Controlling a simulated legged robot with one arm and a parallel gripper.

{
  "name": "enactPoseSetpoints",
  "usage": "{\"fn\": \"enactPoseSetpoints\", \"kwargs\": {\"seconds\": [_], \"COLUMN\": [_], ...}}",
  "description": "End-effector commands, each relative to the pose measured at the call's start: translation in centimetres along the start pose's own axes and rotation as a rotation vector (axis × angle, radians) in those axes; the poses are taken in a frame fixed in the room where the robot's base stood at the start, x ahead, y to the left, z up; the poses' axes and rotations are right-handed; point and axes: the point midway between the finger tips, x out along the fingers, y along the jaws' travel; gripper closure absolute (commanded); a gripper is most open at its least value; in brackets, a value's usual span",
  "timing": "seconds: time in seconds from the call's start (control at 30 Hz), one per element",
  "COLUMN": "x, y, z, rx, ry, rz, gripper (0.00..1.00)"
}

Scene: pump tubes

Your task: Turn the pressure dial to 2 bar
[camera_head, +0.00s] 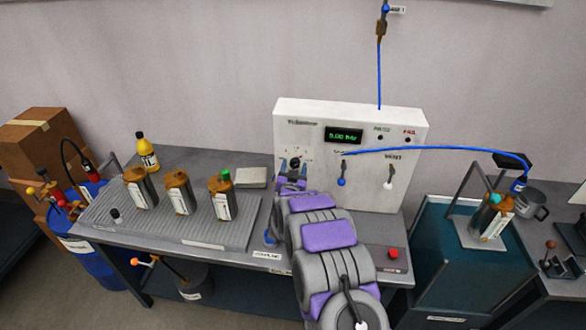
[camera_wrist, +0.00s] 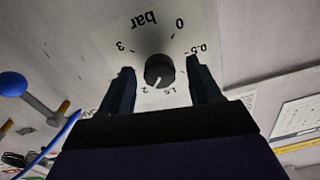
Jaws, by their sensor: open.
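The pressure dial is a dark round knob (camera_wrist: 159,70) on a pale scale plate (camera_wrist: 187,38), upside down in the wrist view. The plate is marked "bar" with 0, 0.5, 1.5, 2 and 3. The knob's white pointer line points close to the 2 mark. My gripper (camera_wrist: 161,72) is open, with one dark finger on each side of the knob and visible gaps between. In the head view the dial (camera_head: 294,163) is on the left of the white panel (camera_head: 350,113), partly hidden by my gripper (camera_head: 293,181).
The panel has a green display (camera_head: 344,135), its digits too small to read surely. A blue-knobbed lever (camera_head: 341,181) and a white-knobbed lever (camera_head: 388,184) are right of the dial. A blue hose (camera_head: 440,149) arcs right. Several canisters stand on the grey tray (camera_head: 220,234).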

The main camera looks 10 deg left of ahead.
Motion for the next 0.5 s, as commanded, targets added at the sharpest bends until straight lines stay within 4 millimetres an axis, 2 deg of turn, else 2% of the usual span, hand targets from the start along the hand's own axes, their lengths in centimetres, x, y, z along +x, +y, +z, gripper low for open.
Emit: {"fn": "enactPoseSetpoints", "kwargs": {"seconds": [0.23, 0.5], "x": [-2.8, -7.5], "y": [-0.1, -0.2], "z": [-0.1, 0.0], "rx": [-0.001, -0.002], "ry": [-0.003, -0.004], "rz": [-0.001, -0.002], "gripper": [0.37, 0.37]}}
